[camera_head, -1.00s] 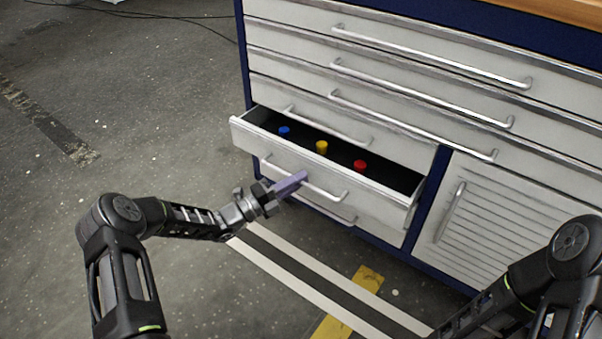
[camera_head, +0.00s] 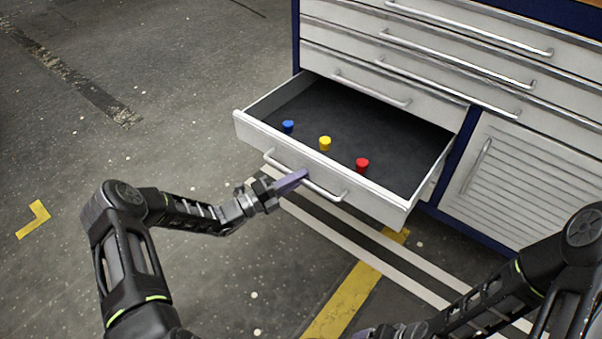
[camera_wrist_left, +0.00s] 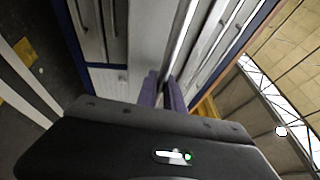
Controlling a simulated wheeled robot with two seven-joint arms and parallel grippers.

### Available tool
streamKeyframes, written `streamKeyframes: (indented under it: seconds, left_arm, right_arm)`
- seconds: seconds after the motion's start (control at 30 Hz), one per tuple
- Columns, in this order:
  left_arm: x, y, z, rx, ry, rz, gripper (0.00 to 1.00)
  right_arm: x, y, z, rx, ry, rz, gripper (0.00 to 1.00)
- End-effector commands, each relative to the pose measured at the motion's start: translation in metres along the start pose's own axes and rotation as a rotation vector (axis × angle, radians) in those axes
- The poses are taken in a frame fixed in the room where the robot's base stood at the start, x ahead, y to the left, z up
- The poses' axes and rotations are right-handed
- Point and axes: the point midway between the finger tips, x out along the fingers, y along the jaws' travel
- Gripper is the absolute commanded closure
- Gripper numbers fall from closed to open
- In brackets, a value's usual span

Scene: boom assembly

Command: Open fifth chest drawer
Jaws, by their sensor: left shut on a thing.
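The white chest drawer (camera_head: 222,140) is pulled well out of the chest (camera_head: 470,120) in the head view. Its dark inside holds a blue peg (camera_head: 288,126), a yellow peg (camera_head: 325,143) and a red peg (camera_head: 362,165) near the front wall. My left gripper (camera_head: 303,176) has its purple fingers shut on the drawer's handle (camera_head: 325,192). The fingers (camera_wrist_left: 163,92) also show in the left wrist view, close against the drawer front. My right arm shows at the lower right of the head view, but I cannot make out its gripper's fingers.
Closed drawers with long bar handles (camera_head: 455,62) lie above the open one. A louvred cabinet door (camera_head: 515,175) is shut at the right. The floor left of the chest is clear, with a yellow stripe (camera_head: 345,300) and white lines in front.

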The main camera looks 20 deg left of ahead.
Motion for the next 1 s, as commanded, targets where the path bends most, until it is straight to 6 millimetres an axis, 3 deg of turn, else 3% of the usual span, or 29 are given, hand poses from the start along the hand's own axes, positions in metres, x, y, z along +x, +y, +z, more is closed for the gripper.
streamKeyframes:
  seconds: [0.4,0.43,0.7,1.0]
  left_arm:
    - [-0.0013,0.0005,-0.0023,-0.002,0.003,0.000,1.00]
    - [-0.0013,0.0005,-0.0023,-0.002,0.003,0.000,0.87]
    - [-0.0012,0.0000,-0.0013,-0.001,0.001,0.000,0.67]
    - [-0.0038,-0.0005,-0.0005,0.000,0.000,0.000,0.67]
  right_arm:
    - [-0.0006,-0.0007,0.0005,-0.001,-0.001,-0.001,0.22]
    - [-0.0006,-0.0007,0.0005,-0.001,-0.001,-0.001,0.22]
    - [-0.0006,-0.0007,0.0005,-0.001,-0.001,-0.001,0.22]
    - [-0.0014,-0.0011,0.0005,-0.001,-0.001,-0.001,0.22]
